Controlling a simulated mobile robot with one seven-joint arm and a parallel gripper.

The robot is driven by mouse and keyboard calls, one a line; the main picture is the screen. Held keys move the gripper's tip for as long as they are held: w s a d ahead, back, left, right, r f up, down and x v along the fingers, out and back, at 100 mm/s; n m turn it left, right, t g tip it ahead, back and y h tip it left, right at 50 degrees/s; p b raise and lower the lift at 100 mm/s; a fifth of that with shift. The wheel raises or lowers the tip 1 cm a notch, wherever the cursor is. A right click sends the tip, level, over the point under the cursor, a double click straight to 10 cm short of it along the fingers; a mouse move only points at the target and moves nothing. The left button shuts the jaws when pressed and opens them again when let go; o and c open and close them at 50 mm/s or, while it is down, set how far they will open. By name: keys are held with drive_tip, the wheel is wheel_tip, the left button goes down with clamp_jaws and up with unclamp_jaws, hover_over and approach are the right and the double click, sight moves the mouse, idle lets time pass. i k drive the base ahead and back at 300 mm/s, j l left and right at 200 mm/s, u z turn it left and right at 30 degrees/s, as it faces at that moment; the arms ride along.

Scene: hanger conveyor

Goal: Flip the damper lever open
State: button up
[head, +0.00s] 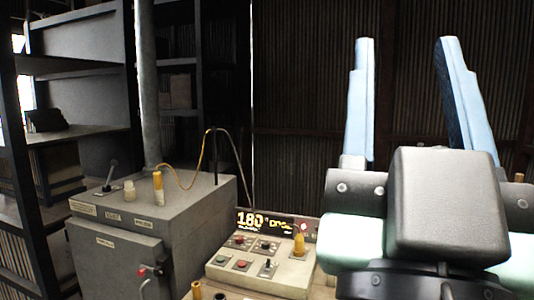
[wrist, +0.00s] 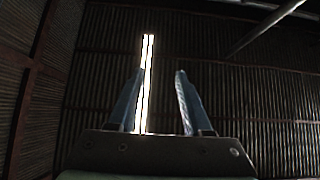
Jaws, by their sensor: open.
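A grey metal cabinet (head: 205,207) stands at the lower left of the head view. A dark lever (head: 111,172) rises from a plate on its top and leans slightly; it looks like the damper lever, but the small labels cannot be read. A red-knobbed handle (head: 142,271) is on the cabinet's front door. My gripper (head: 405,45) is at the right of the head view, pointing up, its two blue fingers wide apart with nothing between them. In the wrist view my gripper (wrist: 160,72) faces a dark corrugated wall, and no lever shows there.
A yellow-handled tool (head: 158,188) with a cable stands on the cabinet by a vertical pipe (head: 147,80). A control panel (head: 255,262) with buttons and a lit display (head: 265,222) is between the cabinet and my arm. Shelves (head: 85,140) stand at left.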

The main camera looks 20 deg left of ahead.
sight(106, 188)
drive_tip(key=i+j+u, duration=0.35)
drive_tip(key=i+j, duration=0.65)
drive_tip(key=j, duration=0.25)
drive_tip(key=i+j+u, duration=0.3)
drive_tip(key=i+j, duration=0.7)
drive_tip(key=i, duration=0.15)
